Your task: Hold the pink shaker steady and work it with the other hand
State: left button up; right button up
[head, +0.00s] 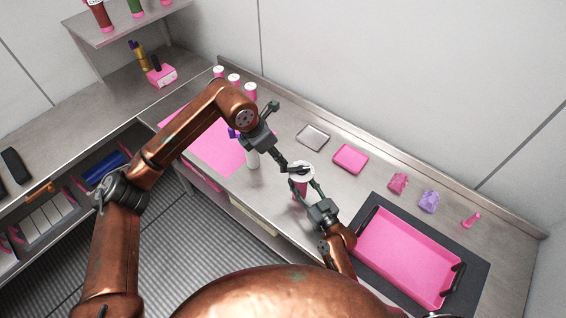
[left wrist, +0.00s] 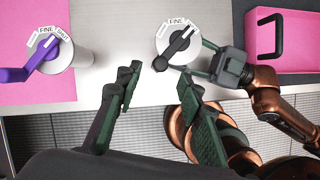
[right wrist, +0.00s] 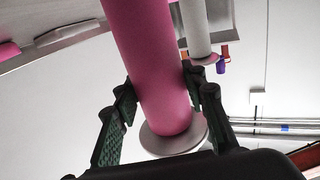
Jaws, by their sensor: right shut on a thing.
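The lid also shows in the left wrist view (left wrist: 167,47). My right gripper (head: 304,186) is shut around the shaker's body; in the right wrist view the pink body (right wrist: 150,60) lies between its fingers. My left gripper (left wrist: 158,80) is open and empty, close to the lid on its left side in the head view. Whether a left finger touches the lever I cannot tell.
A white shaker with a purple lever (left wrist: 70,52) stands on a pink mat (head: 205,147) to the left. Small trays, pink (head: 350,159) and grey (head: 313,137), lie behind. A large pink tray (head: 408,258) sits at right. Several white-lidded shakers stand along the wall.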

aim_at(295, 167)
pick_arm(q)
jog(key=x, duration=0.7)
jog(key=shift+d+f, duration=0.1)
jog(key=shift+c, duration=0.2)
grip_shut()
dwell(0.4)
